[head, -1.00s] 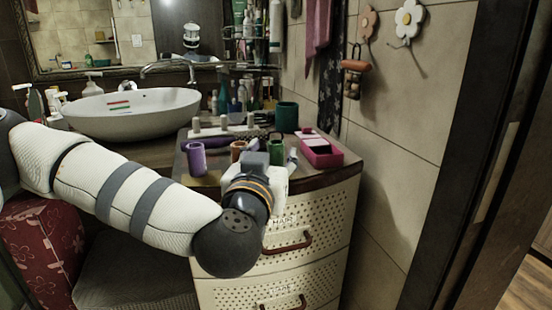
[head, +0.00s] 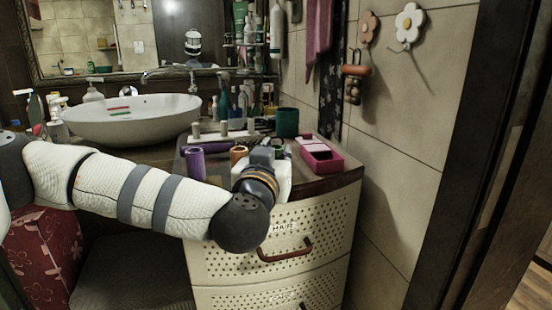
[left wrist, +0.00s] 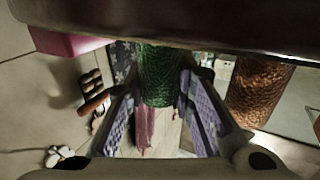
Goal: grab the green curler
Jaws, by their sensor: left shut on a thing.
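The green curler (left wrist: 158,75) is a ribbed, dark green tube in the left wrist view. It sits between the two lilac-padded fingers of my left gripper (left wrist: 155,98), which is shut on it. In the head view my left gripper (head: 272,156) is over the front part of the counter, mostly hidden by its own wrist. Only a small part of the green curler (head: 277,146) shows there behind the gripper. Whether it touches the counter is hidden. My right gripper is not in view.
An orange-brown curler (head: 238,154) stands close left of the gripper; it also shows in the left wrist view (left wrist: 258,92). A purple curler (head: 195,163) stands farther left. A pink box (head: 322,160) is at the right, a dark green cup (head: 287,122) behind. The basin (head: 135,120) is back left.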

